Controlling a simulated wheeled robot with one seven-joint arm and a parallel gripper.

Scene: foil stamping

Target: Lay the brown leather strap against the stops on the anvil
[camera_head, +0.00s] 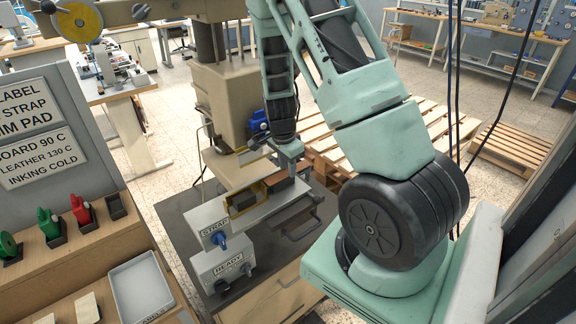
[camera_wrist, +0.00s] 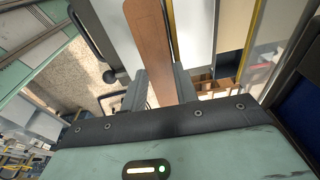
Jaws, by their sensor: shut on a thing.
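The brown leather strap (camera_wrist: 150,40) runs lengthwise away between the two fingers of my gripper (camera_wrist: 162,92) in the wrist view. My gripper is shut on the strap near its close end. In the head view my gripper (camera_head: 290,160) is low at the front of the press, and the strap (camera_head: 287,189) shows as a brown patch just under it. The pale grey anvil plate (camera_head: 258,212) lies below. I cannot tell whether the strap touches the anvil, and the stops cannot be made out clearly.
The beige press (camera_head: 222,95) stands right behind my gripper. A dark handle (camera_head: 300,222) sticks out at the right. A grey tray (camera_head: 140,288) lies at the left.

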